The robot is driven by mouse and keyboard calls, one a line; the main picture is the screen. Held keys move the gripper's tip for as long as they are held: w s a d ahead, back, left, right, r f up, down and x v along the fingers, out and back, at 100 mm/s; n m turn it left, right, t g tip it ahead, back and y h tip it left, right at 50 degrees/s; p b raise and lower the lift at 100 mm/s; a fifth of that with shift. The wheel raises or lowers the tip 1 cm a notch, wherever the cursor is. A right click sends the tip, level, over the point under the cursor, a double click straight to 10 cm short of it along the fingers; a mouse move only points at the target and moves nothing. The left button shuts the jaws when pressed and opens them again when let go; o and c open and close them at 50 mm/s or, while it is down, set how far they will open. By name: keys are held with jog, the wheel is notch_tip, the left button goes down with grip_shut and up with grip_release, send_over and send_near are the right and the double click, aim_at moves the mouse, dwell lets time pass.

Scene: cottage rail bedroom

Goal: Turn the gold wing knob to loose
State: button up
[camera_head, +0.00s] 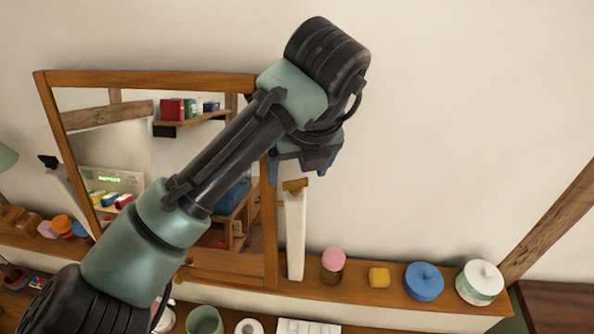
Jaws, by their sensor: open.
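The gold wing knob (295,184) sits at the top of a white upright post (296,235), beside the right edge of a wood-framed mirror (262,200). It looks like a short, slightly tilted bar. My gripper (300,166) is open and points down just above the knob in the picture. Its two bluish fingertips lie to the upper left and upper right of the knob. I see nothing between them. I cannot tell how far apart the knob and fingers are in depth. My arm hides part of the mirror.
The wooden shelf (345,290) holds a pink-lidded jar (333,265), a yellow block (379,277), a blue lidded pot (424,281) and a white lidded pot (480,282). A second white post with a black top (48,162) stands at left. The wall right of my gripper is bare.

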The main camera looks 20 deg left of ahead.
aim_at(295, 187)
jog(key=shift+x, duration=1.2)
jog(key=c, duration=1.4)
